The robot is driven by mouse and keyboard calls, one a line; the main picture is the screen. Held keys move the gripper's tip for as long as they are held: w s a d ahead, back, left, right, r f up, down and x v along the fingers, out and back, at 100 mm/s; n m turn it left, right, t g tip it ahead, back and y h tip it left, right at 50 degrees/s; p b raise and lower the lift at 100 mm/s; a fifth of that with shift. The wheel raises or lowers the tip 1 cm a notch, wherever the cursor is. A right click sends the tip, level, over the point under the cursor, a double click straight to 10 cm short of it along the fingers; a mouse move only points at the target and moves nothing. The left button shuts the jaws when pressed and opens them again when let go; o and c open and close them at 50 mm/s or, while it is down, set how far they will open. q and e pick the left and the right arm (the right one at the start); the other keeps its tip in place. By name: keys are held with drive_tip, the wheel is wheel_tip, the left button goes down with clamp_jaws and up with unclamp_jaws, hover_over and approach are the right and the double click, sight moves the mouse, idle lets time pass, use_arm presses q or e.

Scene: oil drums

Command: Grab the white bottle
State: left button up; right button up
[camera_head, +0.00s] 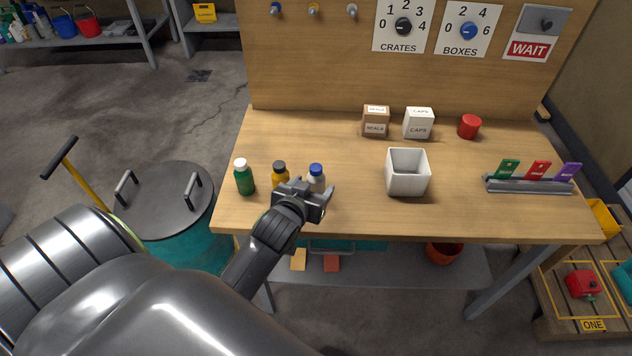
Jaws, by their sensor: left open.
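The white bottle (316,173) with a blue cap stands upright on the left part of the wooden workbench (330,222). Its lower part is hidden behind my left gripper (306,189). The gripper is open, with its fingers pointing toward the white bottle; whether they touch it I cannot tell. An orange bottle (280,169) with a dark cap stands just left of the white one, partly hidden by the gripper. A green bottle (244,180) with a white cap stands further left. My right gripper is not in view.
An empty white square bin (408,187) stands right of the bottles. Behind it are a brown box (375,126), a white box (418,128) and a red can (469,126). A rack (530,186) with coloured tags is at the right. A teal drum (185,250) stands left of the bench.

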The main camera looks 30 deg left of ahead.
sight(319, 177)
use_arm(q)
drive_tip(key=shift+a+p+x, duration=0.15)
drive_tip(key=shift+x, duration=1.4)
drive_tip(key=shift+a+p+x, duration=0.1)
drive_tip(key=shift+p+x, duration=0.05)
drive_tip(key=shift+x, duration=1.35)
drive_tip(key=shift+s+f, duration=0.1)
drive_tip(key=c, duration=1.1)
